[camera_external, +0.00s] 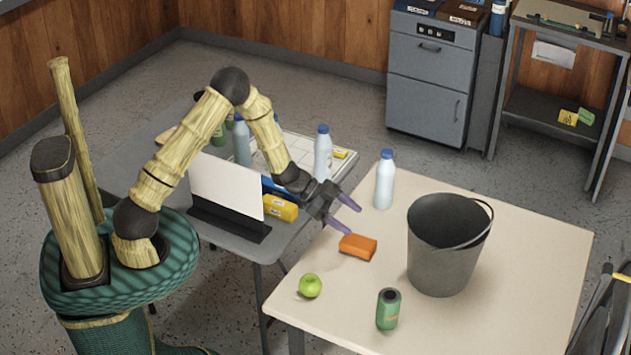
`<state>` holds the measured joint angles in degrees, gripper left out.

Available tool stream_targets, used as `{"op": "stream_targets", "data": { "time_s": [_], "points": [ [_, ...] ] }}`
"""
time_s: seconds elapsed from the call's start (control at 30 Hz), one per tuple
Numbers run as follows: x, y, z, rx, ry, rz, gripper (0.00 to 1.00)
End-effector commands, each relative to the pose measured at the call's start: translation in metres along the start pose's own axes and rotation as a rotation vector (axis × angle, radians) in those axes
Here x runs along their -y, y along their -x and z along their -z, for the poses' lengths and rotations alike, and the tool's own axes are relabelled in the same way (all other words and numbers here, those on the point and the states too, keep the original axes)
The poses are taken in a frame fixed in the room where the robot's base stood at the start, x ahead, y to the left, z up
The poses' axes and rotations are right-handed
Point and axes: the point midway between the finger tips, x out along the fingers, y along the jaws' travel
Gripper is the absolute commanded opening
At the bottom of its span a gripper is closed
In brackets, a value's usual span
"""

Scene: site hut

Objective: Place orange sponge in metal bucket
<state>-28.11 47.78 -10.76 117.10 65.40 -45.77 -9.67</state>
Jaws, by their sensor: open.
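The orange sponge (358,246) lies flat on the beige table, left of the metal bucket. The metal bucket (442,258) is dark grey and stands upright on the table, with its handle resting at the rim. What I can see of its inside looks empty, but its floor is hidden. My gripper (354,218) is open and empty. Its two purple fingers point right and down near the sponge's upper left. I cannot tell whether a finger touches the sponge.
A white bottle with a blue cap (384,180) stands behind the sponge. A green apple (310,286) and a green can (388,309) are near the table's front. A grey table at left holds a white panel (226,184), bottles and a yellow item (280,207). The beige table's (540,270) right side is clear.

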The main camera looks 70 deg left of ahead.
Motion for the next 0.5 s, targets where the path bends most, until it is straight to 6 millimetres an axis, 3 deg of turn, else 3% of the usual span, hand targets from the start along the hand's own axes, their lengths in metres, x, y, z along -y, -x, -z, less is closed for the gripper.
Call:
{"op": "stream_targets", "data": {
  "time_s": [0.1,0.27,0.5],
  "points": [
    [-0.005,0.016,0.015,0.130,0.008,0.102,0.74],
    [-0.019,0.052,0.024,0.312,0.069,0.242,0.74],
    [-0.072,0.123,0.025,0.552,0.237,0.380,0.74]
  ]
}}
